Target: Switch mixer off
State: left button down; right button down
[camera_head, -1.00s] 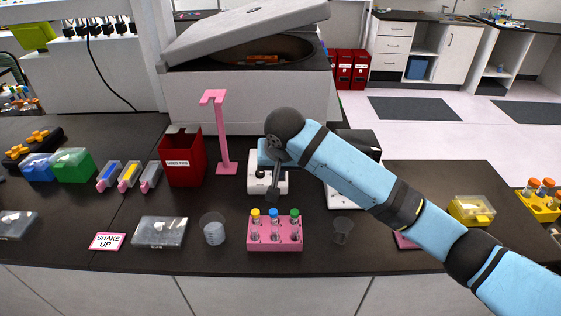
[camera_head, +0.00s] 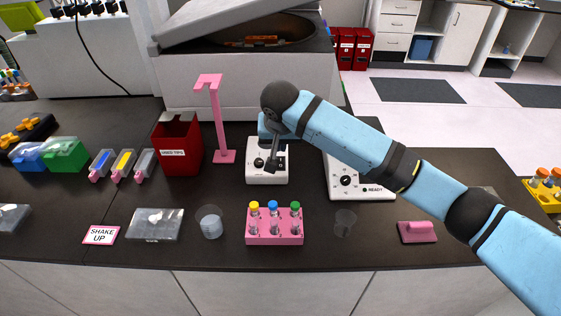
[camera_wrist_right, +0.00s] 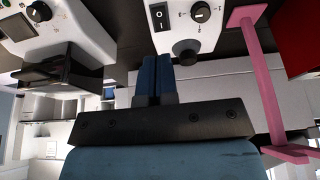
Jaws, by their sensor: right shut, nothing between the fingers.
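The mixer (camera_head: 253,178) is a small white device in the middle of the bench, with a dark knob on its face. In the right wrist view the mixer (camera_wrist_right: 178,38) shows at the top, with a black rocker switch (camera_wrist_right: 160,17), a round knob (camera_wrist_right: 200,12) and a dark round cup (camera_wrist_right: 185,52). My right gripper (camera_head: 275,164) is over the mixer in the head view and hides part of its face. Its fingers (camera_wrist_right: 157,62) are together and empty in the right wrist view; contact with the switch cannot be told. My left gripper is not in view.
A pink rack (camera_head: 274,239) with capped tubes stands in front of the mixer. A pink stand (camera_head: 219,125) and red tip bin (camera_head: 178,150) are to its left. A white device marked READY (camera_head: 358,190) is to its right. A large centrifuge (camera_head: 245,85) stands behind.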

aim_at(280, 166)
jog(key=x, duration=1)
jog(key=shift+s+f+p, duration=0.25)
jog(key=shift+p, duration=0.15)
